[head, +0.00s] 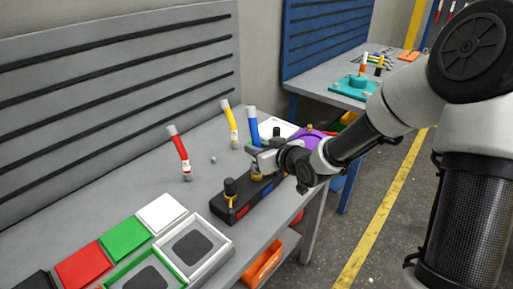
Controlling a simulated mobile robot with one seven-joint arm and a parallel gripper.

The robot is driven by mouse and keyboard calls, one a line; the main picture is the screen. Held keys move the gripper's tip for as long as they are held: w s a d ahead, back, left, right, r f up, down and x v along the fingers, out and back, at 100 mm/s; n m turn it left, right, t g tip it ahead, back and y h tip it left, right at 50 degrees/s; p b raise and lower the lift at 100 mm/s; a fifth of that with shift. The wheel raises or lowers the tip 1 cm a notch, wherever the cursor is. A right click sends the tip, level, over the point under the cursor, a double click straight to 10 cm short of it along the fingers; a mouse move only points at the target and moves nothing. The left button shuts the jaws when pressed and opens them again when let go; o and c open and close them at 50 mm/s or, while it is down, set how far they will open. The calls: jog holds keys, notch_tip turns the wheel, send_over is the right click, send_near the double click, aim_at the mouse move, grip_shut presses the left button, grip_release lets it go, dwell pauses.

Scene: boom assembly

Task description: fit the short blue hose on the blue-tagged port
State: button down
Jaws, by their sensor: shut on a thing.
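The short blue hose (253,127) stands upright with a pale upper end. My gripper (260,160) is shut on it low on its length. The hose is above the far part of a long black block (222,211) near the table's front edge. The block has a red mark (243,211) and a blue tag (268,189) on its front side. The gripper hides much of the hose's lower end and the port beneath it. I cannot tell whether the hose is seated on the port or just above it.
A red hose (180,153) and a yellow hose (230,125) stand upright behind the block. A black knob (230,188) with a yellow part rises from the block's near end. Red (84,267), green (124,237) and white (161,212) squares and a pale tray (213,261) lie nearer.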

jog(key=shift+f+b, duration=0.35)
jog(key=shift+f, duration=0.1)
jog(key=c, duration=1.5)
grip_release()
jog(key=shift+s+r, duration=0.1)
